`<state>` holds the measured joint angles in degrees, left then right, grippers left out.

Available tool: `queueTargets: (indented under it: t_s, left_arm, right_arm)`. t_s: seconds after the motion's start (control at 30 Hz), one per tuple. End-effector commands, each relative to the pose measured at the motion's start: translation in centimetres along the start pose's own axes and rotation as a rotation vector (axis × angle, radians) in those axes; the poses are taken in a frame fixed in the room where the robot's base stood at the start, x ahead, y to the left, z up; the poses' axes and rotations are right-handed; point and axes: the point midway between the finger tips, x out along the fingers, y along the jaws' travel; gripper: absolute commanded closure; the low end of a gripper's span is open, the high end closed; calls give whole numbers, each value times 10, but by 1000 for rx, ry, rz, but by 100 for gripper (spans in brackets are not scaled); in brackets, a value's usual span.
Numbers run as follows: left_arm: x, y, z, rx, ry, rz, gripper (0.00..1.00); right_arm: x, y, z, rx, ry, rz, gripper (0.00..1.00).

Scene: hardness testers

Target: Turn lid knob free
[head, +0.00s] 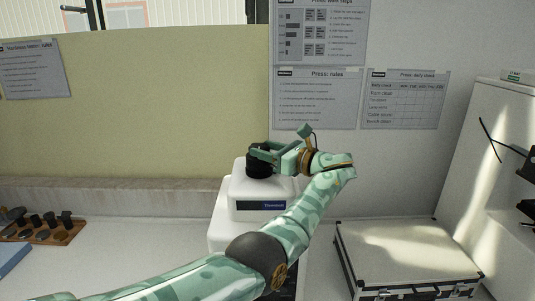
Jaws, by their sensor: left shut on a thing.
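A white machine (258,192) with a dark blue label on its front stands on the bench at the middle of the head view. A black lid knob (258,163) sits on its top. My left gripper (262,156) reaches in from the right side of the knob and is shut on it, with its fingers around the knob's upper part. My left forearm crosses in front of the machine and hides its lower right part. My right gripper is out of view.
A wooden rack (62,238) with several dark pieces lies on the bench at the left. A white case with dark edges (405,252) lies at the right, beside a tall white cabinet (480,165).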

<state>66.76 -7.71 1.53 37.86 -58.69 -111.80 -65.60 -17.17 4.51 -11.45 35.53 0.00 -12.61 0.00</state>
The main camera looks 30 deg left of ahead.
Motion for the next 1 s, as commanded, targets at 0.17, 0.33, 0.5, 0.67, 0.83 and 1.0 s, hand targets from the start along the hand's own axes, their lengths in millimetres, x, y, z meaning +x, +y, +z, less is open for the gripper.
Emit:
queueTargets:
  t_s: [0.17,0.33,0.5,0.67,0.83,1.0]
  left_arm:
    - [1,0,2,-3,-2,1,76]
    - [1,0,2,-3,-2,1,31]
    - [1,0,1,-2,-1,0,31]
    - [-10,-1,0,-2,0,-2,31]
    - [-47,-1,-3,0,1,-4,31]
    - [-95,-2,-5,1,1,-4,31]
  right_arm:
    - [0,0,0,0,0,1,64]
    - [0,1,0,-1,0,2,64]
    - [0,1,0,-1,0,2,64]
    - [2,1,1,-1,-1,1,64]
    - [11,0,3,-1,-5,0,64]
    - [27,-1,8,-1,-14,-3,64]
